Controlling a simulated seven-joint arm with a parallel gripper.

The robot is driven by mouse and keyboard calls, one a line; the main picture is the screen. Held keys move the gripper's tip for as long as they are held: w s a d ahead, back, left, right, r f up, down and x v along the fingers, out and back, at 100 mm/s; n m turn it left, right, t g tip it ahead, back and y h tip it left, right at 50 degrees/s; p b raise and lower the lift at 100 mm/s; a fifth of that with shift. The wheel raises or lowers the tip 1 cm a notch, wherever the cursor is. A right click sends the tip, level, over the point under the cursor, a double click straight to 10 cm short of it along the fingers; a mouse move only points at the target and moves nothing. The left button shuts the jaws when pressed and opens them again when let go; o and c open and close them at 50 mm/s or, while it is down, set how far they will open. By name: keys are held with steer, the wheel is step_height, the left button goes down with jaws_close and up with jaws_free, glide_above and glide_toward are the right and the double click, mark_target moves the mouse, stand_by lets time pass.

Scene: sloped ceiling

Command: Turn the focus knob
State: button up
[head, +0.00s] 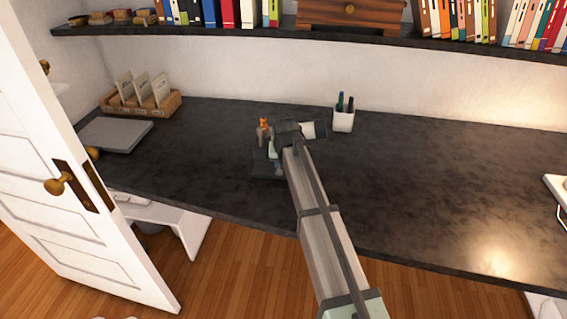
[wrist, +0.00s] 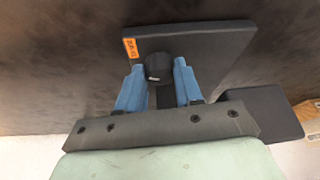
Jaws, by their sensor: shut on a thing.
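The small device with the focus knob stands on the dark desk in the head view, its dark base (head: 266,170) at the left of my arm and an orange part (head: 264,124) on top. My gripper largely hides it there. In the wrist view my gripper (wrist: 158,72) has its two blue fingers on either side of a round black knob (wrist: 158,66), shut on it. Behind the knob is a flat dark plate (wrist: 215,50) with an orange label (wrist: 130,47). The knob's marking is too small to read.
A white pen cup (head: 343,121) stands to the right of the device. A wooden holder with cards (head: 142,103) and a grey flat slab (head: 115,134) lie left. A bookshelf (head: 290,27) overhangs the back. The desk's right side (head: 430,180) is mostly clear. An open white door (head: 60,190) is left.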

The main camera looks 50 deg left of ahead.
steer(key=o, duration=1)
steer(key=shift+o, duration=0.2)
steer(key=shift+r, duration=0.1)
steer(key=v, duration=1.3)
steer(key=shift+r, duration=0.35)
steer(key=shift+s+d, duration=0.1)
